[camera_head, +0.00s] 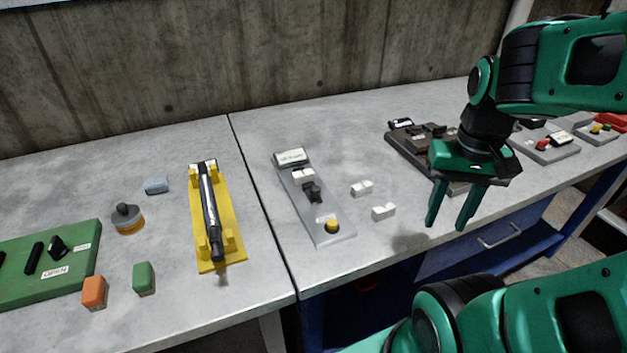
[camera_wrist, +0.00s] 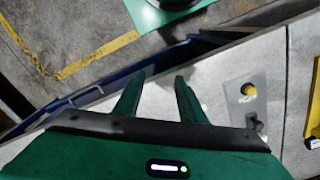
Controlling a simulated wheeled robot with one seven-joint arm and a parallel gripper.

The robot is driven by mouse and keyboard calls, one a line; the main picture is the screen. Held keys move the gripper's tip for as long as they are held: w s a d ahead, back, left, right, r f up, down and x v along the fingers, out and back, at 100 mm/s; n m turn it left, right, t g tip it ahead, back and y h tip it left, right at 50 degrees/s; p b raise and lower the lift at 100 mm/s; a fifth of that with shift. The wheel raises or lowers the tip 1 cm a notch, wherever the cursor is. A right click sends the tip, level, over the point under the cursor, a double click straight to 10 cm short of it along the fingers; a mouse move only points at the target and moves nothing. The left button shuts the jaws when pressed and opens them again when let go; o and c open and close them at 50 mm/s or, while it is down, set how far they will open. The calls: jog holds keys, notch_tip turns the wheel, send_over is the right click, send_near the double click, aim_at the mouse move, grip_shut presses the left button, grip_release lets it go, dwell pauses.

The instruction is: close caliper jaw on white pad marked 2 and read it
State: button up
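The caliper device (camera_head: 327,220) is a grey plate on the table with a small display (camera_head: 290,157) at its far end. It has a dark sliding jaw (camera_head: 312,192) and a yellow button (camera_head: 332,225) at the near end. A white pad (camera_head: 303,175) sits on the plate against the jaw. Two more white pads (camera_head: 362,188) (camera_head: 384,211) lie loose to its right; their marks are too small to read. My gripper (camera_head: 447,226) is open and empty, right of the pads above the table. In the wrist view the plate (camera_wrist: 240,106) shows right of the fingers.
A yellow fixture (camera_head: 229,230) with a dark bar stands left of the caliper. A green board (camera_head: 45,285), coloured blocks and a grey knob piece (camera_head: 127,218) are farther left. A dark fixture (camera_head: 412,152) lies behind my gripper. The concrete wall bounds the back.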

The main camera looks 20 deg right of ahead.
jog(key=w+a+r, duration=0.2)
jog(key=w, duration=0.4)
jog(key=w+a+r, duration=0.2)
jog(key=w+a, duration=0.1)
jog(key=w, duration=0.2)
jog(key=m, duration=0.2)
send_near(315, 187)
notch_tip(315, 187, down, 8)
jog(key=shift+f, duration=0.15)
